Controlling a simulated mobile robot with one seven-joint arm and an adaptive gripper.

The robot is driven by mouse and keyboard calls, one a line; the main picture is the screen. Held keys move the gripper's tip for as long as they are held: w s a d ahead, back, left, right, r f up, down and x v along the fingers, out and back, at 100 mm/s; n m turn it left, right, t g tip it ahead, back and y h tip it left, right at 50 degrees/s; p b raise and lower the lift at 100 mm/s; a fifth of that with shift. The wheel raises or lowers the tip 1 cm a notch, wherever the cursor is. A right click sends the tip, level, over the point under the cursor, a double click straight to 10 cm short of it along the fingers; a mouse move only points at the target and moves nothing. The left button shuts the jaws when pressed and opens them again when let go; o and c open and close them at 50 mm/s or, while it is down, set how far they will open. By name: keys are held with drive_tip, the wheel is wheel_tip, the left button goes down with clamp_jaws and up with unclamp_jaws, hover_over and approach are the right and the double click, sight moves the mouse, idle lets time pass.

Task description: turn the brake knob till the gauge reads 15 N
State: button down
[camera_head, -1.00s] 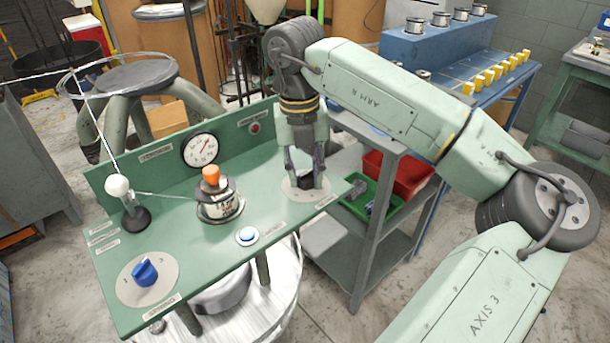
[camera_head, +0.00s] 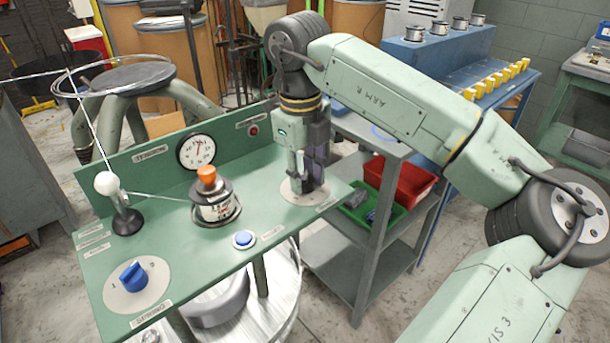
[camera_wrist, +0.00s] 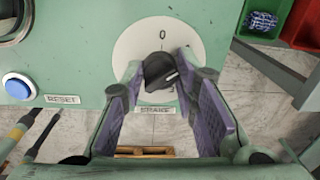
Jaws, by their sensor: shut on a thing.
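The brake knob (camera_wrist: 160,72) is black with a pale pointer line and sits on a round white dial plate (camera_wrist: 136,42) marked 0, above a BRAKE label. My gripper (camera_wrist: 161,75) points down over it, its two purple-padded fingers closed on the knob's sides. In the head view my gripper (camera_head: 304,186) stands at the right end of the green panel (camera_head: 262,203), and its fingers hide the knob. The round white gauge (camera_head: 196,151) is on the panel's upright back. Its dark needle points roughly upward; the numbers are too small to read.
An orange-topped spool (camera_head: 212,197) stands mid-panel with wire running left to a white ball post (camera_head: 108,185). A blue button (camera_head: 243,239) and blue selector knob (camera_head: 133,277) are near the front. Red and green bins (camera_head: 402,180) lie on a cart to the right.

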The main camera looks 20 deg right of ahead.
idle(0.5)
drive_tip(key=c, duration=1.3)
unclamp_jaws()
drive_tip(key=shift+r, duration=0.15)
drive_tip(key=r, duration=1.1)
drive_tip(key=shift+s+a+r, duration=0.15)
drive_tip(key=shift+a+r, duration=0.2)
drive_tip(key=shift+r, duration=0.05)
drive_tip(key=shift+f, duration=0.1)
